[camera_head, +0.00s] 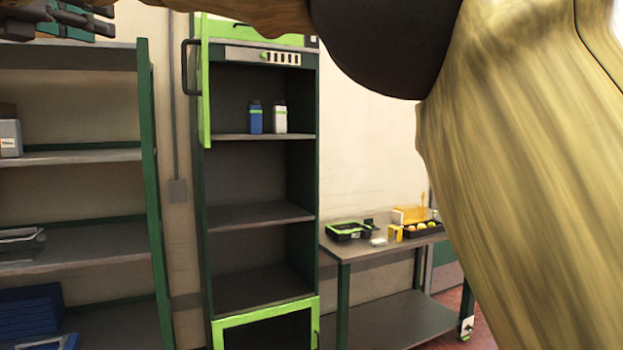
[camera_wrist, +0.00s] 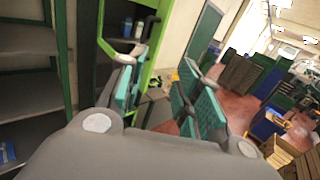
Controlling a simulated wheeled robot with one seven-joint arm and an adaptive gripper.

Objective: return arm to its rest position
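My arm fills the top and right of the head view, large and close to the camera. My gripper (camera_wrist: 166,92) shows in the wrist view with its two teal-padded fingers spread apart and nothing between them. Part of the gripper also shows at the top left corner of the head view (camera_head: 62,20), cut off by the picture edge. It is up in the air, in front of the grey shelving, and appears to touch nothing.
Grey shelving (camera_head: 148,120) stands left. A tall green-trimmed cabinet (camera_head: 312,180) with its upper door open holds a blue bottle (camera_head: 256,119) and a white bottle (camera_head: 280,119).

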